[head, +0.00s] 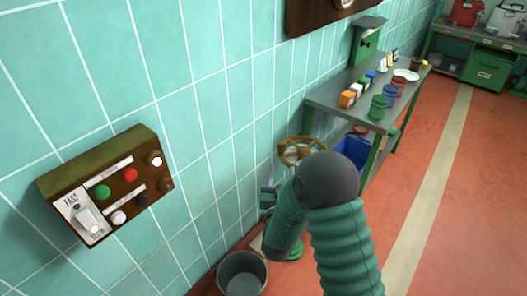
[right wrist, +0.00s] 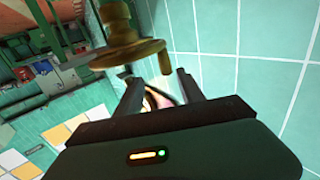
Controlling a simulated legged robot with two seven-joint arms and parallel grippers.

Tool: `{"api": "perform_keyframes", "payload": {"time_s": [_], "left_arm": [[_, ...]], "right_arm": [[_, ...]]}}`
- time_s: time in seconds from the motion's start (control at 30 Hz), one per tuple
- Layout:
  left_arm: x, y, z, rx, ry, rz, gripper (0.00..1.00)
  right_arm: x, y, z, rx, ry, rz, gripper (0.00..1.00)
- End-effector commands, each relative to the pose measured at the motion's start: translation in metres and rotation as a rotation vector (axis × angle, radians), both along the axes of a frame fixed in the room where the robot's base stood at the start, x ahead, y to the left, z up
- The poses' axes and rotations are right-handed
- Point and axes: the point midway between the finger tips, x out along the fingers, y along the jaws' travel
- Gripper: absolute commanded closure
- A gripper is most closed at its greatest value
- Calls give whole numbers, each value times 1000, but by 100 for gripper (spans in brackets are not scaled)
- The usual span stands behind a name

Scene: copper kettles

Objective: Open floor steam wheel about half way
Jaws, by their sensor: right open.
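The steam wheel is a brass-coloured spoked handwheel (head: 302,151) near the tiled wall, at the near end of the grey workbench. My right arm reaches up from the bottom, and its gripper (head: 268,197) is below and left of the wheel, partly hidden by my arm. In the right wrist view the wheel (right wrist: 130,53) is seen at an angle, just beyond the two spread fingers (right wrist: 160,88). The gripper is open, with no part of the wheel clearly between the fingers. Contact cannot be told. The stand under the wheel is mostly hidden. My left gripper is not in view.
A control box (head: 120,190) with coloured buttons is on the wall at left. A grey bucket (head: 242,274) stands on the floor by the wall. The workbench (head: 335,100) carries cans and small boxes, with a blue bin (head: 350,152) beneath. The red floor at right is clear.

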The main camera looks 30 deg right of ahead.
Motion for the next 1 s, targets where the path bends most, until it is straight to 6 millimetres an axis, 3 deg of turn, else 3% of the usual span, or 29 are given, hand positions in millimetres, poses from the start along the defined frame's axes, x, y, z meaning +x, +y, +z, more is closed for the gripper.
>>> {"api": "perform_keyframes", "payload": {"time_s": [0.4, 0.6, 1.0], "left_arm": [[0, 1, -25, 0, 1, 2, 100], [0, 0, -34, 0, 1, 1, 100], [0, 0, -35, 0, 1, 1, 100]], "right_arm": [[88, -51, 2, -10, -4, 3, 54], [120, -74, 1, -7, -1, 4, 54], [129, -77, 5, -10, 1, 6, 57]]}}
